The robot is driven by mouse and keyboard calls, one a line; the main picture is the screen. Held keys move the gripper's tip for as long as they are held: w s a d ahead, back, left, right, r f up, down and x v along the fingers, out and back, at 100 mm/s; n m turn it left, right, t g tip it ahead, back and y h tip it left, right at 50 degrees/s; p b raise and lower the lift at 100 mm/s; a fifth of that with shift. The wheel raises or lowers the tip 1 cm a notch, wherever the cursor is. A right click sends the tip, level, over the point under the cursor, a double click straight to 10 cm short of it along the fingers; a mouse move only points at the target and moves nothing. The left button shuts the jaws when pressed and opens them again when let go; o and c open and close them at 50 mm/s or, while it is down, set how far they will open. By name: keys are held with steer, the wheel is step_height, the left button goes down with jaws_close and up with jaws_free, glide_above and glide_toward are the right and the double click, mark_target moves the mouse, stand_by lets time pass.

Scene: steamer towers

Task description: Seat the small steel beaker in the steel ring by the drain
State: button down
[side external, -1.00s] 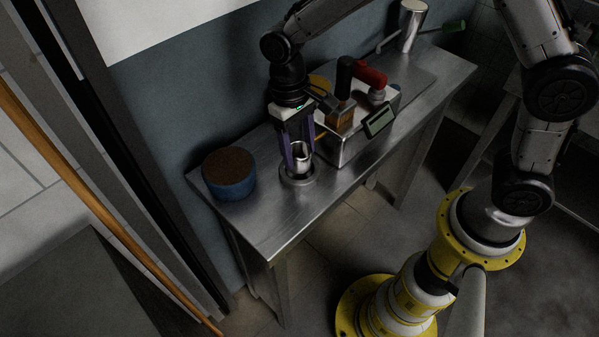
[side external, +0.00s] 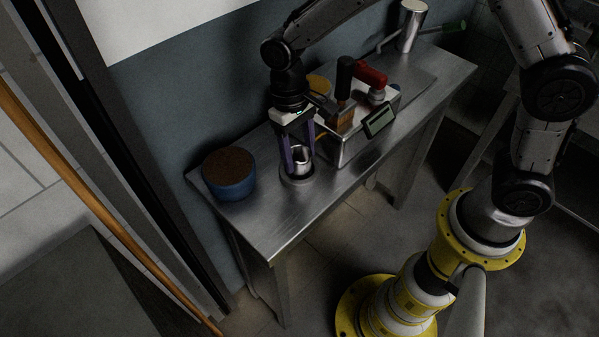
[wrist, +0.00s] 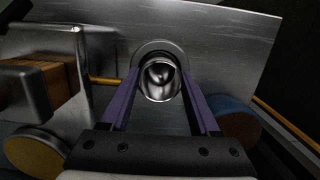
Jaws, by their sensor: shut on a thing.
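The small steel beaker (side external: 301,158) is upright between the two purple fingers of my gripper (side external: 299,163). My gripper is shut on it; the wrist view shows the beaker's shiny open mouth (wrist: 160,80) between the fingertips (wrist: 160,86). The steel ring (side external: 298,181) lies on the bench directly under the beaker. In the wrist view, the ring's far rim (wrist: 152,46) shows beyond the beaker, and its near part is hidden. I cannot tell whether the beaker's base is inside the ring or just above it.
A blue round tub with a brown top (side external: 229,173) stands left of the ring on the steel bench (side external: 270,222). A steel box (side external: 352,148) with red, black and orange items and a small display (side external: 380,120) stands close on the right. A steel cylinder (side external: 410,27) stands at the back.

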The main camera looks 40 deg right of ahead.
steer(key=shift+f, duration=0.8)
stand_by(0.8)
steer(key=shift+c, duration=0.2)
jaws_free()
step_height(320, 180, up, 14)
steer(key=w, duration=0.2)
steer(key=shift+f, duration=0.15)
stand_by(0.3)
